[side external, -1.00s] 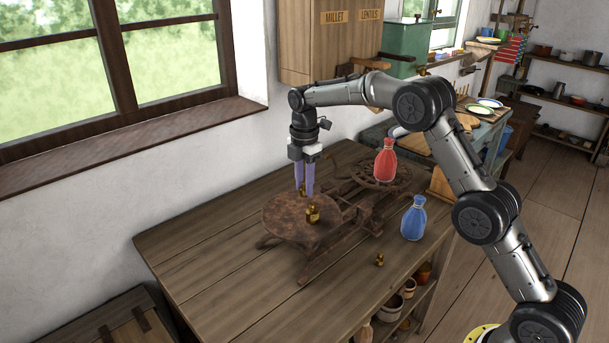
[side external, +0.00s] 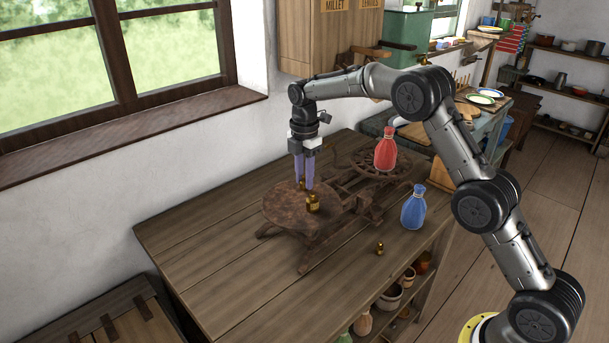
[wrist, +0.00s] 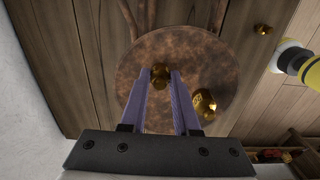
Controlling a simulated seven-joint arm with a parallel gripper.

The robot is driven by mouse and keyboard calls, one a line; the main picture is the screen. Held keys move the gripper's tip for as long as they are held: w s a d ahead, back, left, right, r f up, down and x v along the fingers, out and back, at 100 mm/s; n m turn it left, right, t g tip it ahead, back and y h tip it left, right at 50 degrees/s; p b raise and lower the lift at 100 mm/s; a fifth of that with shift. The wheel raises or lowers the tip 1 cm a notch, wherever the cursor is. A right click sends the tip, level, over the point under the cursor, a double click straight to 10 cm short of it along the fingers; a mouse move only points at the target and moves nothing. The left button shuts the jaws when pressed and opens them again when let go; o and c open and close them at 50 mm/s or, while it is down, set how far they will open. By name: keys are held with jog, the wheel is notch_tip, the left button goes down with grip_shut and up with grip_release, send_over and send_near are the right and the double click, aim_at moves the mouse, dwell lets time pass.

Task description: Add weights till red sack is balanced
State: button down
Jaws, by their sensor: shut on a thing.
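The near round plate (side external: 283,207) holds a brass weight (side external: 313,204), which also shows in the wrist view (wrist: 204,104). My gripper (side external: 305,184) is over this near plate, pointing down, its purple fingers shut on another, smaller brass weight (wrist: 160,76). That weight is at or just above the plate; I cannot tell whether it touches. A further small brass weight (side external: 379,248) stands on the table to the right of the scale.
The wall and window sill (side external: 120,135) lie behind. The table's left part is clear. Shelves with pots (side external: 388,297) are below its right edge.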

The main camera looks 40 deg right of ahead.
jog(key=shift+f, duration=0.25)
jog(key=c, duration=0.6)
grip_release()
jog(key=shift+o, duration=0.2)
